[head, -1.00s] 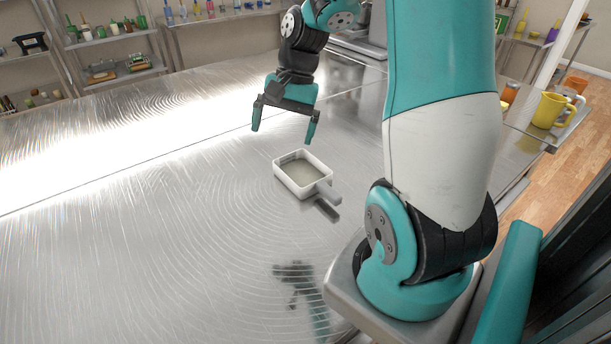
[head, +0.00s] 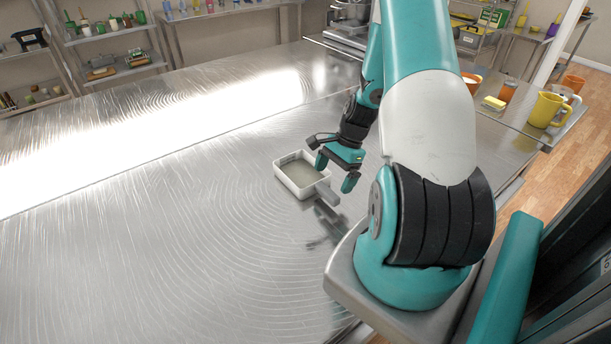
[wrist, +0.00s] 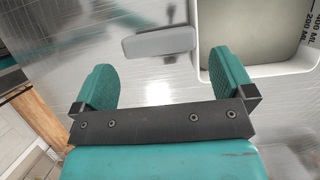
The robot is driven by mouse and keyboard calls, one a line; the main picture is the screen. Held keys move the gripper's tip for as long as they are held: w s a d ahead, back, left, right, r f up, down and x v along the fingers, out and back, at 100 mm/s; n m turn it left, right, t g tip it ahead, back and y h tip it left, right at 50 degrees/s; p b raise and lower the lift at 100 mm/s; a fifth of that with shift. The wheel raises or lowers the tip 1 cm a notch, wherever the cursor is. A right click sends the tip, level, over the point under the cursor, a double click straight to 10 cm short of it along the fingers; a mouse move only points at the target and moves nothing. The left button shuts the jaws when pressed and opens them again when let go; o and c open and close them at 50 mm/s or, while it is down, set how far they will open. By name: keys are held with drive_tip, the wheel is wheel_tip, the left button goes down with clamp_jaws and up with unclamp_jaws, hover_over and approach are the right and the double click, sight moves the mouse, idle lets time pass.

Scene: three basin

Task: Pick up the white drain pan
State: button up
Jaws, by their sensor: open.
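The white drain pan (head: 301,175) sits on the metal table (head: 150,240). My gripper (head: 335,174) is open, beside the pan's right side near the handle. In the wrist view my gripper (wrist: 163,80) shows two teal fingers apart with nothing between them.
A yellow mug (head: 547,109) and a sponge (head: 494,103) stand at the right on the counter. Shelves with bottles and brushes line the back. The table is clear around the pan, left and front.

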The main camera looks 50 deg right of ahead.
sight(328, 189)
drive_tip(key=shift+p+x, duration=1.35)
drive_tip(key=shift+x, duration=1.75)
drive_tip(key=shift+d, duration=0.1)
drive_tip(key=c, duration=1)
drive_tip(key=shift+o, duration=0.2)
drive_tip(key=shift+r, duration=0.1)
wheel_tip(328, 189, up, 20)
drive_tip(key=b, duration=0.3)
drive_tip(key=shift+b, duration=0.4)
drive_tip(key=o, duration=0.6)
drive_tip(key=c, duration=0.4)
